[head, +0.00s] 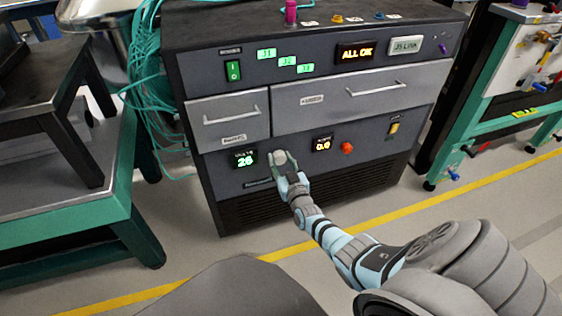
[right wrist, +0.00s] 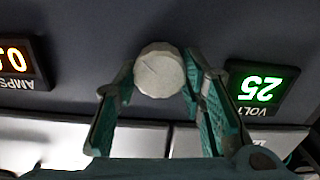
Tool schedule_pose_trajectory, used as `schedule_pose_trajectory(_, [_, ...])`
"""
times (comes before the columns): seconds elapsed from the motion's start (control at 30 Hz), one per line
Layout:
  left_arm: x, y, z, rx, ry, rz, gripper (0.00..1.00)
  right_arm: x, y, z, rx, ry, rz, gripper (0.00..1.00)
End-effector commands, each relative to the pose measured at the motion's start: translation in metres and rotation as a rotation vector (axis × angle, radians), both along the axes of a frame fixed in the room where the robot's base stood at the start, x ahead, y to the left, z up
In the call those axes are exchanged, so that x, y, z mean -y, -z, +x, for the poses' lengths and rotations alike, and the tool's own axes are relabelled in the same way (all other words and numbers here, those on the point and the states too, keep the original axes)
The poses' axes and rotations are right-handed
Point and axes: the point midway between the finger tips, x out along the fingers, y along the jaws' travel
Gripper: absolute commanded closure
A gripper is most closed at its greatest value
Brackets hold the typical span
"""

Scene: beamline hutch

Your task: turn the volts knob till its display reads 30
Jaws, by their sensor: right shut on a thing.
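The volts knob (head: 279,157) is a pale round knob on the lower front panel of the dark cabinet. The green volts display (head: 244,159) left of it reads about 25 or 26; the last digit is hard to tell. My right gripper (head: 284,162) reaches the knob from the front and is shut on it. In the right wrist view, the ridged knob (right wrist: 158,72) sits between the two fingertips (right wrist: 160,78), its thin pointer line slanting. The volts display (right wrist: 262,86) is upside down to the right there. My left gripper is not in view.
An orange amps display (head: 322,144) and a red knob (head: 347,147) are right of the volts knob. Two handled drawers (head: 228,118) (head: 365,94) are above. A green-framed bench (head: 70,185) stands left, and teal cables (head: 150,95) hang beside the cabinet.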

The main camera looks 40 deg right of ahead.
Motion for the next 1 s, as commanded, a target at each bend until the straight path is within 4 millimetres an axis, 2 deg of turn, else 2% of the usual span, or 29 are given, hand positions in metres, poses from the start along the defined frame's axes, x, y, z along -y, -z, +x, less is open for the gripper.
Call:
schedule_pose_trajectory(0.1, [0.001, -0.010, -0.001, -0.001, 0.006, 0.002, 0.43, 0.001, 0.002, 0.000, 0.059, 0.000, 0.172, 0.91])
schedule_pose_trajectory(0.2, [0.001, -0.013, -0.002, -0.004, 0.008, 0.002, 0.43, 0.001, 0.001, 0.000, 0.090, 0.000, 0.260, 0.91])
schedule_pose_trajectory(0.43, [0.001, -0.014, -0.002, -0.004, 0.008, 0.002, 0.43, 0.001, 0.001, 0.000, 0.091, 0.000, 0.268, 0.91])
schedule_pose_trajectory(0.47, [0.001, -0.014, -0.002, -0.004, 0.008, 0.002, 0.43, 0.001, 0.001, 0.000, 0.091, 0.000, 0.268, 0.60])
schedule_pose_trajectory(0.57, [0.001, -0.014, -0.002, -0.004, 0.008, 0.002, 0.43, 0.001, 0.001, 0.000, 0.092, 0.001, 0.267, 0.44])
schedule_pose_trajectory(0.87, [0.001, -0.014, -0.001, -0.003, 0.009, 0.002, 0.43, 0.001, 0.001, -0.001, 0.092, 0.001, 0.266, 0.43])
schedule_pose_trajectory(1.0, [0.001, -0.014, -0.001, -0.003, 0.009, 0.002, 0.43, -0.002, 0.002, -0.011, 0.092, 0.002, 0.264, 0.43])
